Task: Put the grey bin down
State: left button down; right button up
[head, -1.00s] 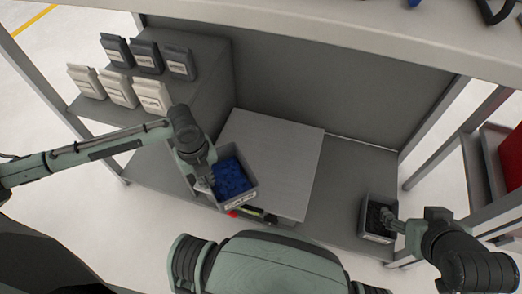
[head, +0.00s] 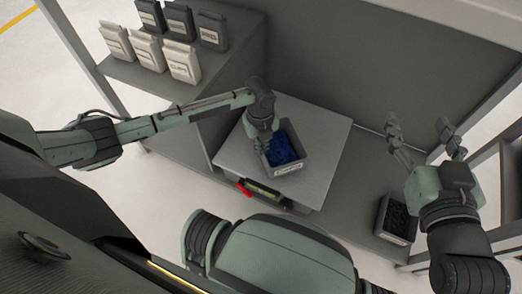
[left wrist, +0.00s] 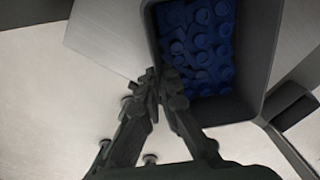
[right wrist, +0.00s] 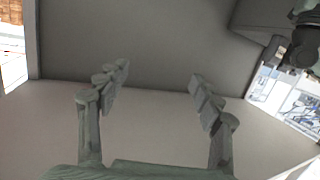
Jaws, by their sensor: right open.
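A grey bin (head: 289,172) with blue pieces in it is at the light grey raised platform (head: 322,135); I cannot tell whether its base touches. My left gripper (head: 263,143) is at its left wall, and in the left wrist view its fingers (left wrist: 162,90) are close together on the rim of the bin (left wrist: 262,60). A second grey bin (head: 393,238) with dark pieces stands on the lower shelf at the right. My right gripper (head: 420,128) is open and empty, raised above and apart from that bin; its spread fingers show in the right wrist view (right wrist: 158,76).
Several labelled white and dark containers (head: 182,60) stand on a raised shelf at the left. A red and green item (head: 262,190) is at the platform's front edge. Grey back panel and posts enclose the shelf. The platform's right side is clear.

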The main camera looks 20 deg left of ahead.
pick_arm(q)
jog(key=shift+f, duration=1)
pick_arm(e)
jog(key=shift+a+r+t+y, duration=0.2)
jog(key=shift+a+r+t, duration=0.15)
jog(key=shift+r, duration=0.35)
jog(key=shift+a+r+t+y, duration=0.25)
jog(key=shift+a+r, duration=0.15)
jog(key=shift+r, duration=0.25)
pick_arm(q)
jog(key=shift+f, duration=0.15)
jog(key=c, duration=1.7)
grip_release()
pick_arm(e)
jog(key=shift+r, duration=0.15)
